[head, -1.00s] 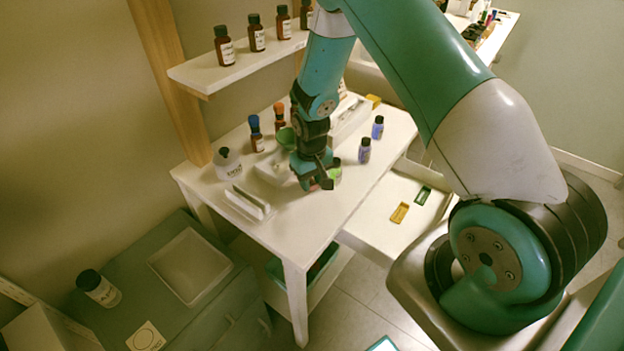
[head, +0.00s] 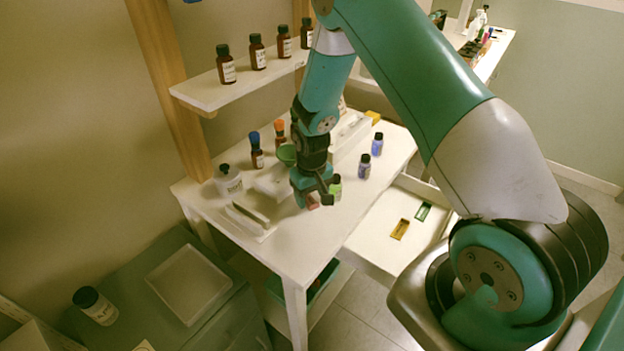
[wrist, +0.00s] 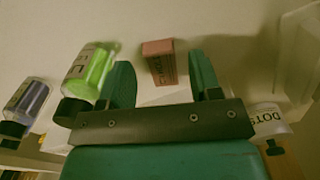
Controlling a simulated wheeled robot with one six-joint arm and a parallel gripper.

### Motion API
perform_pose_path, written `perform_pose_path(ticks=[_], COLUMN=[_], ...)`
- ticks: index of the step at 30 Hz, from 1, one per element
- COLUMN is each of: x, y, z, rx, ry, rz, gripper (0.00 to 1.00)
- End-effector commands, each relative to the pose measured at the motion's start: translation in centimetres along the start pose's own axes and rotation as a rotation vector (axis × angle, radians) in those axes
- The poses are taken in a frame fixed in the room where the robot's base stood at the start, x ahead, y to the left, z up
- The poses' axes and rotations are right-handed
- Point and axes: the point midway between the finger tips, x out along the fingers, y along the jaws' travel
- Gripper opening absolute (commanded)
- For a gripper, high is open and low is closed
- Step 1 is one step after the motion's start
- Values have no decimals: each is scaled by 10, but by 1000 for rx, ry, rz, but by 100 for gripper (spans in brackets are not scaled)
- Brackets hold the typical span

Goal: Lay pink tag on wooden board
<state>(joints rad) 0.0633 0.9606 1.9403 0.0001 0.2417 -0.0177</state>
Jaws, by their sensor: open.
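The pink tag (wrist: 160,62) is a small block with dark lettering, between the two finger tips in the wrist view. In the head view a bit of it (head: 313,203) shows on the white table just below my gripper (head: 312,192). My gripper (wrist: 161,68) is open, with one finger on each side of the tag; whether either finger touches it I cannot tell. A bottle with bright green contents (wrist: 90,72) stands close outside the left finger, and it also shows in the head view (head: 335,187). I cannot make out a wooden board in either view.
Blue-purple bottles (head: 364,166) stand right of my gripper on the white table (head: 300,245). An open drawer (head: 375,240) holds yellow (head: 400,229) and green (head: 423,211) pieces.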

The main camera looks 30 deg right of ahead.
Motion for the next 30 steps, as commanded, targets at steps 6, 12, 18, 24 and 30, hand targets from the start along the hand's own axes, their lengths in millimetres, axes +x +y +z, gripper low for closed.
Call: perform_pose_path(ticks=[6, 12, 18, 24, 30], x=[-46, -86, -110, -170, -253], y=[0, 0, -2, -50, -123], z=[-2, -1, 0, 30, 125], rx=[0, 0, -5, -117, -363], ry=[8, 6, 5, 41, 83], rz=[0, 0, -3, -80, -225], gripper=[58, 58, 58, 58, 58])
